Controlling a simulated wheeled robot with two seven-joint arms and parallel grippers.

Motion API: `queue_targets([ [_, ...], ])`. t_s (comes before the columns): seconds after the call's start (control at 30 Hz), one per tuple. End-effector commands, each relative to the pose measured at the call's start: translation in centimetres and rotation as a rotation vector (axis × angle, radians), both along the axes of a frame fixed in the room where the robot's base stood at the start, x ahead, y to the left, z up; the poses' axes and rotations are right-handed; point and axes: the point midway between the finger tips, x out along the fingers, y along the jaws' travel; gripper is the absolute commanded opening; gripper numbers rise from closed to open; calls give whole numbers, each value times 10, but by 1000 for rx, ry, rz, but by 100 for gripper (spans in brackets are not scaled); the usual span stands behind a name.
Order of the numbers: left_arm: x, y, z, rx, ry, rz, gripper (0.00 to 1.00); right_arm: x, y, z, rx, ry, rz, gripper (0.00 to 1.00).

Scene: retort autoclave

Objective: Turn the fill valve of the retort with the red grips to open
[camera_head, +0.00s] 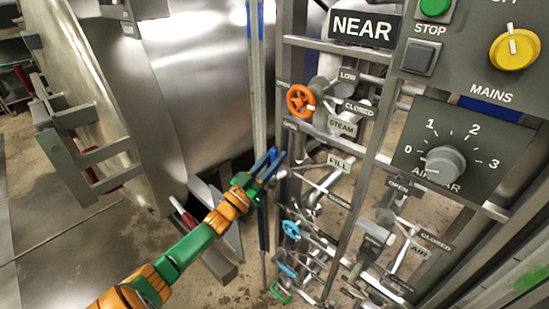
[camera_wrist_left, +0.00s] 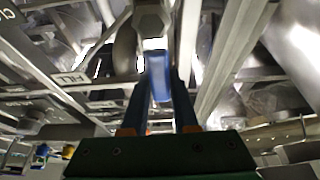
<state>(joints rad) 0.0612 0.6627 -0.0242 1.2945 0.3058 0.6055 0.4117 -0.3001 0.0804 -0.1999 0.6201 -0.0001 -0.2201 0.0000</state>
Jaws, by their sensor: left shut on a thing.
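My left gripper (camera_head: 274,163) reaches in from the lower left to the pipe frame, left of the FILL label (camera_head: 341,163). In the left wrist view, its two dark blue fingers (camera_wrist_left: 160,100) are shut on a blue lever grip (camera_wrist_left: 159,76), the handle of the fill valve. The grip joins a grey metal valve part (camera_wrist_left: 152,22) just beyond the fingertips. In the head view the fingers largely hide this handle. The retort (camera_head: 205,75) stands at the left, with a red grip (camera_head: 184,212) low by its door. My right gripper is not in view.
An orange handwheel (camera_head: 301,101) sits above, by the STEAM label (camera_head: 341,126). The control panel (camera_head: 460,150) fills the right side. Upright frame bars stand close to my left gripper.

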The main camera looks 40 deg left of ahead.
Motion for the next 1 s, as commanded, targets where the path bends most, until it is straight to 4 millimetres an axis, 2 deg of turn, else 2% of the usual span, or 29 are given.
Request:
queue_targets([
  [0.07, 0, 0, 0, -3, 0, 0, 0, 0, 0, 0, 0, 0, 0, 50],
  [0.1, 0, 0, 0, -3, 1, 0, 35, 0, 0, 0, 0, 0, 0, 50],
  [0.2, 0, 0, 0, -2, 1, 0, 57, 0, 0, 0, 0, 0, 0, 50],
  [0.53, -4, 0, -3, -1, 2, 0, 57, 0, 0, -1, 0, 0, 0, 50],
  [0.83, -51, 4, -24, -2, 4, 0, 57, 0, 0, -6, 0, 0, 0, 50],
  [1.0, -65, 5, -28, -2, 1, 0, 57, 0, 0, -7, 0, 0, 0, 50],
])
